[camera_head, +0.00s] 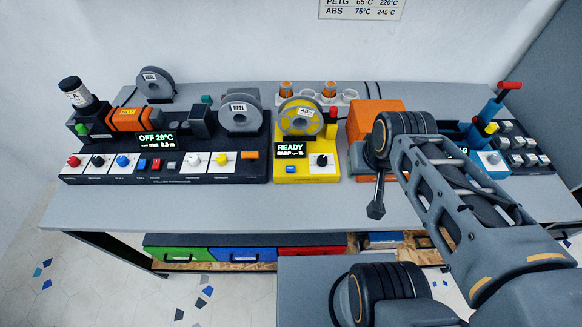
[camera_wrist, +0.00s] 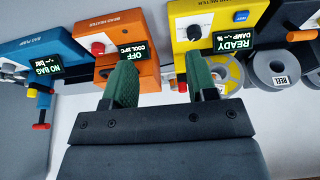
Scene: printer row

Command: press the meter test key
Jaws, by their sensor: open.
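The yellow damp meter (camera_head: 306,172) stands in the middle of the table with a display reading READY, a blue key (camera_head: 290,169) below the display and a black knob on the right. In the wrist view the meter (camera_wrist: 205,10) is upside down at the top right, with its blue key (camera_wrist: 239,17) near the top edge. My gripper (camera_wrist: 162,80) is open and empty, its two green-padded fingers apart. In the head view my gripper (camera_head: 376,208) hangs in front of the table row, right of the meter and apart from it.
An orange heater (camera_wrist: 125,50) stands beside the meter, with a blue bag pump (camera_wrist: 35,50) beyond it. A black panel (camera_head: 165,170) with several keys and knobs lies left of the meter. Grey reels (camera_head: 240,117) stand behind. The table's front strip (camera_head: 230,205) is clear.

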